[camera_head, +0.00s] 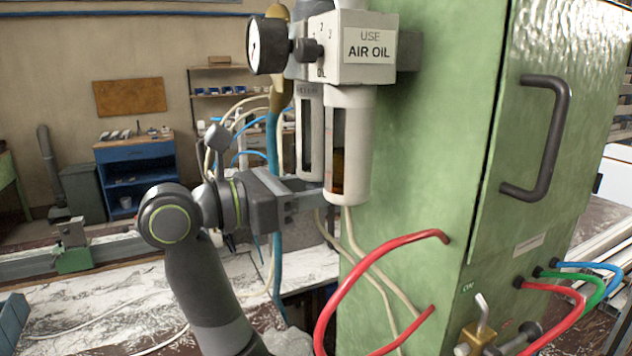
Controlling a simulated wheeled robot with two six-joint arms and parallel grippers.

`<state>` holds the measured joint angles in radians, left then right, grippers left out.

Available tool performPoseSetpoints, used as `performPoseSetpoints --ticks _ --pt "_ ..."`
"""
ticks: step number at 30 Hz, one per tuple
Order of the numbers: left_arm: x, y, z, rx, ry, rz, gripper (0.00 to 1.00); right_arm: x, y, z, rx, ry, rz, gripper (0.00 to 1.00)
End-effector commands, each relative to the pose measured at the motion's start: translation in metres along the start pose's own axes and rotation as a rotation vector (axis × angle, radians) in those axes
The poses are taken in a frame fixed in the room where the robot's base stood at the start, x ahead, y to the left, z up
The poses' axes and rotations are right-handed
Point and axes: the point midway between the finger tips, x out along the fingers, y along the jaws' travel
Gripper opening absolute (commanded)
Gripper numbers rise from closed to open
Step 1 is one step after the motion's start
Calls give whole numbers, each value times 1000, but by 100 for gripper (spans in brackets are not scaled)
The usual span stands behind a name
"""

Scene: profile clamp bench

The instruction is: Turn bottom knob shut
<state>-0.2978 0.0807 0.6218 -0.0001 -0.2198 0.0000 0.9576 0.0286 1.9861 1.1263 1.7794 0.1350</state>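The air-oil unit (352,48) hangs on the left side of the green cabinet (425,170), with a gauge and a dark knob (305,50) on its upper body. Two pale bowls with sight windows hang below, the front one (358,110) and a rear one (309,125). No knob is clearly visible at the bottom of the bowls; my gripper covers the area under the rear one. My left gripper (318,197) reaches in from the left, its fingers at the lower end of the bowls. Its fingertips are partly hidden behind the front bowl, so its opening and any contact are unclear. My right gripper is not in view.
A red hose (345,285) and pale tubes loop in front of the cabinet below the bowls. A brass valve with a lever (480,335) sits low on the cabinet. A dark handle (552,140) sticks out at right. Open space lies left of my arm.

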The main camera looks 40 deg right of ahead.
Motion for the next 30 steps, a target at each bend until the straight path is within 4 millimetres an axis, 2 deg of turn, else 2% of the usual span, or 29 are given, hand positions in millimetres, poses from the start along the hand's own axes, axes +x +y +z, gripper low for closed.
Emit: performPoseSetpoints --ticks 5,12,15,19,23,30 --pt "0 0 2 0 -4 0 46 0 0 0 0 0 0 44" --pt "0 0 3 0 -5 0 46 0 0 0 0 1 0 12" --pt "0 0 3 -1 -5 0 46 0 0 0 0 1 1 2" --pt "6 1 4 -1 -6 0 46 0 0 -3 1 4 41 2" --pt "15 2 5 -1 -6 0 46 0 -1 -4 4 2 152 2" --pt "17 2 5 -1 -6 0 46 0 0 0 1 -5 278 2"
